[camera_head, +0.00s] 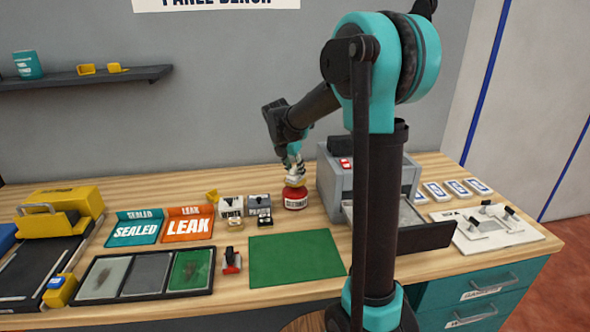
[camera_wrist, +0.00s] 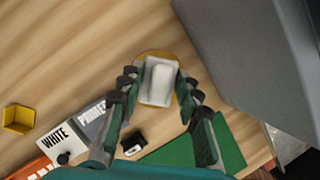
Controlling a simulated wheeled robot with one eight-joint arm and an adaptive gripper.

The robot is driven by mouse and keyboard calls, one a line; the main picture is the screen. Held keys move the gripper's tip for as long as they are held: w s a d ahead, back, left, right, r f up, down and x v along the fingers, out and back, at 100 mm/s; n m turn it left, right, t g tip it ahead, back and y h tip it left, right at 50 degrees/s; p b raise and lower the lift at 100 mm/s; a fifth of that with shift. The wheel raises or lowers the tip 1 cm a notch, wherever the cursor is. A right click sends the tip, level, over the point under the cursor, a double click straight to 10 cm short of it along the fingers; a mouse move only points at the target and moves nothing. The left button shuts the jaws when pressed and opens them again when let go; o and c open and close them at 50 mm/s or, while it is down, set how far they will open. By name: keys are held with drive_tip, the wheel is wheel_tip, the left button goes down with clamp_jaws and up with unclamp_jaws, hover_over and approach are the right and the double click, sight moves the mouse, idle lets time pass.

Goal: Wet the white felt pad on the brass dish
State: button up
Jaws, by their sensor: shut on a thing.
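The white felt pad (camera_wrist: 158,84) shows as a pale block between my fingers in the wrist view. My gripper (camera_wrist: 157,90) is shut on it; it also shows in the head view (camera_head: 295,172), pointing down. The brass dish (camera_wrist: 186,104) is a yellow disc directly behind the pad in the wrist view, mostly hidden by pad and fingers. In the head view a red can (camera_head: 296,201) with a white label stands right under my gripper. I cannot tell whether the pad touches the dish.
Holders marked white (camera_head: 231,208) and primer (camera_head: 259,207) stand left of the can. A grey machine (camera_head: 337,184) with an open drawer (camera_head: 430,237) is close on the right. A green mat (camera_head: 296,258) lies in front. Sealed (camera_head: 135,230) and leak (camera_head: 188,226) trays are further left.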

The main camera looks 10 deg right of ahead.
sight(295, 167)
drive_tip(key=shift+f, duration=0.7)
idle(0.6)
idle(0.5)
drive_tip(key=shift+r, duration=3.55)
